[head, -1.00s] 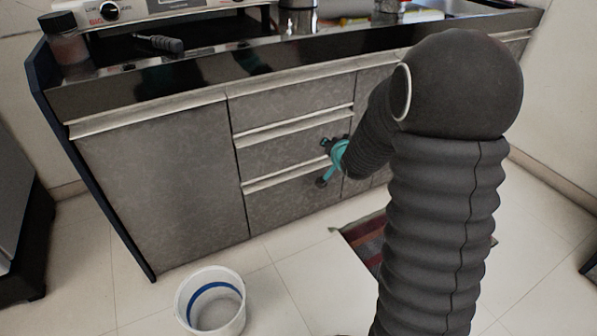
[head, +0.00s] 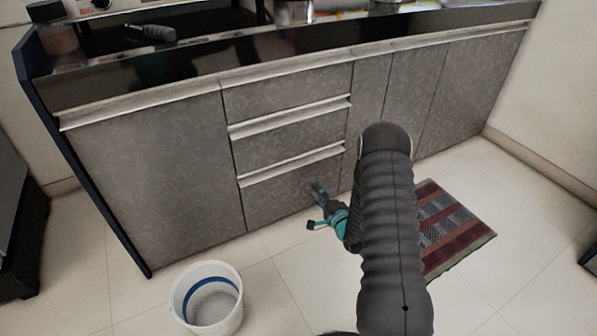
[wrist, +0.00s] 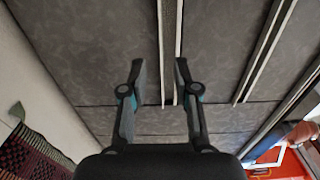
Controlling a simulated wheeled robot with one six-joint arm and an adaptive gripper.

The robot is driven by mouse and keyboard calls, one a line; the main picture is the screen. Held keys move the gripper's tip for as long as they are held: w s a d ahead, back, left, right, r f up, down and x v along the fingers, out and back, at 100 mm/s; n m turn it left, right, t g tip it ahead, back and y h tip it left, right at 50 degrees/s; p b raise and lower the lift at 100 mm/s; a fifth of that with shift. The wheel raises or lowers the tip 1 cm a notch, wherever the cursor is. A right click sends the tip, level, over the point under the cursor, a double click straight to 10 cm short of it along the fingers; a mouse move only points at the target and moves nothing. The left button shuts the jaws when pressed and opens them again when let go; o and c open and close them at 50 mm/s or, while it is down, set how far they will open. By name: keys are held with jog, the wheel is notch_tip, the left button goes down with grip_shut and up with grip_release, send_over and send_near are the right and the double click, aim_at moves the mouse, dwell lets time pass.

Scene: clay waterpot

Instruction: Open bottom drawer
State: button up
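The bottom drawer (head: 285,196) is the lowest of three grey drawer fronts and looks closed. Its silver handle strip (head: 290,164) runs along its top edge. In the head view my gripper (head: 314,208) is low, in front of the drawer's right part, with its fingers apart. In the wrist view my gripper (wrist: 160,82) is open and empty. A silver handle strip (wrist: 170,45), seemingly the bottom drawer's, lies in line with the gap between the fingers. I cannot tell whether the fingers touch it. My arm hides the area right of the drawer.
A white bucket (head: 207,300) with a blue band stands on the floor at the front left. A striped mat (head: 455,225) lies at the right. The middle drawer (head: 290,140) and top drawer (head: 287,92) are closed. The tiled floor before the drawers is otherwise clear.

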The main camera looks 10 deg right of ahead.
jog(key=x, duration=1.3)
jog(key=shift+w, duration=0.3)
jog(key=shift+a, duration=0.1)
grip_shut()
